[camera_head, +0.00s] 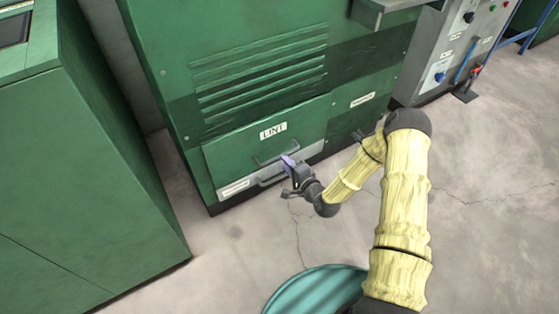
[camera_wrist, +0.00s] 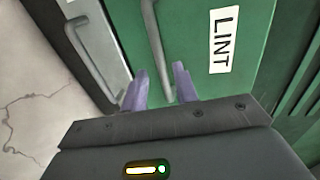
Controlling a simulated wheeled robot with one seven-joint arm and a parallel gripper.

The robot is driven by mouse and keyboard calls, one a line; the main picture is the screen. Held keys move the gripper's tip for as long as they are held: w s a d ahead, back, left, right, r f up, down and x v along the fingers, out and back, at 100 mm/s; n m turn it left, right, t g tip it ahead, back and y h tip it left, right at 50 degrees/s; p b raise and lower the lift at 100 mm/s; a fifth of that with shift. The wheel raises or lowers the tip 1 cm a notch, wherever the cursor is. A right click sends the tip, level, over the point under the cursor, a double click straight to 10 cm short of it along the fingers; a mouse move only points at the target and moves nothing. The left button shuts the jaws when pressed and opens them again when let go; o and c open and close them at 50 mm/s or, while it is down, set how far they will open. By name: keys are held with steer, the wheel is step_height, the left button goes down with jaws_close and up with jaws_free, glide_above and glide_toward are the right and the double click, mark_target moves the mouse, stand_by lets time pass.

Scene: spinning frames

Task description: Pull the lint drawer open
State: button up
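The lint drawer (camera_head: 235,150) is a green front low on the large green machine, with a white LINT label (camera_head: 273,130) and a grey bar handle (camera_head: 262,162). It looks shut, though a small gap would be hard to see. My gripper (camera_head: 289,160), with purple fingertips, is at the right part of this handle. In the wrist view, the fingertips (camera_wrist: 160,82) are apart, and the drawer's handle (camera_wrist: 155,35) runs between them in the picture. I cannot tell whether they touch it or how deep they reach. The LINT label (camera_wrist: 225,38) is to their right.
A grey strip (camera_head: 240,188) with a second handle (camera_head: 270,178) sits just below the drawer; that handle (camera_wrist: 90,50) is left of my fingers in the wrist view. A green cabinet (camera_head: 90,180) stands left. A teal round object (camera_head: 315,288) is in front. Floor before the drawer is clear.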

mark_target(279, 156)
steer(key=b+x, duration=0.2)
steer(key=x, duration=0.3)
steer(key=shift+w+a, duration=0.2)
steer(key=shift+w, duration=0.05)
jaws_close()
